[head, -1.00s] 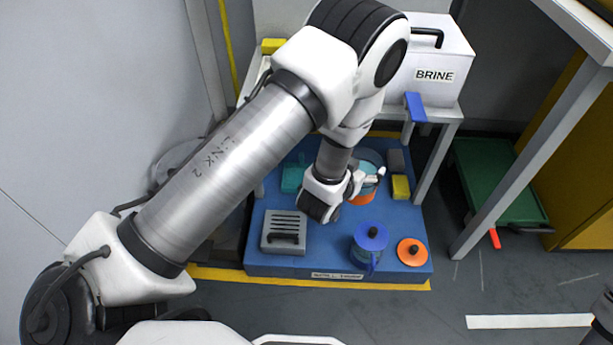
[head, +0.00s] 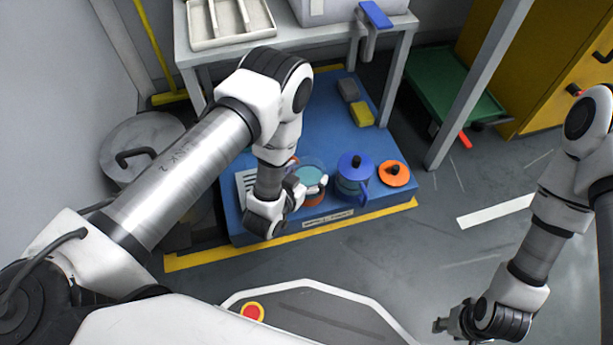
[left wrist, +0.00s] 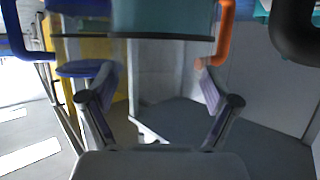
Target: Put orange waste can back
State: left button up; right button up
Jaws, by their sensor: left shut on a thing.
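The orange waste can (head: 313,177), a clear vessel with teal contents and orange parts, is at my left gripper (head: 308,187) in the head view. It stands out left of the blue can (head: 353,176) over the front of the blue platform (head: 345,120). In the left wrist view its teal wall (left wrist: 165,18) and orange handle (left wrist: 226,35) show at the top. The fingers (left wrist: 157,75) are spread around it, holding it. I cannot tell whether it touches the platform. My right gripper (head: 442,324) is low at the right, away from the cans; its jaws are unclear.
An orange lid (head: 395,173) lies right of the blue can. A grey slotted block (head: 242,183) is partly hidden behind my left arm. Yellow (head: 362,114) and grey (head: 348,90) blocks lie further back. A table (head: 270,46) stands behind; a green cart (head: 450,90) is at the right.

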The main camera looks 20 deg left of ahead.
pick_arm(q)
jog(key=o, duration=1.6)
jog(key=shift+r, duration=0.2)
jog(key=s+a+n+g+y+p, duration=0.1)
jog(key=s+a+g, duration=0.2)
jog(key=s, duration=0.6)
jog(key=s+a+r+g+p, duration=0.1)
jog(key=s+a+g+p, duration=0.1)
jog(key=s+g, duration=0.4)
jog(key=s+a+r+n+g+y+p, duration=0.1)
jog(key=s+a+g, duration=0.3)
jog(key=s, duration=0.8)
jog(key=shift+a+r+n+y+p, duration=0.2)
jog(key=shift+a+n+y+p, duration=0.1)
jog(key=shift+p, duration=0.4)
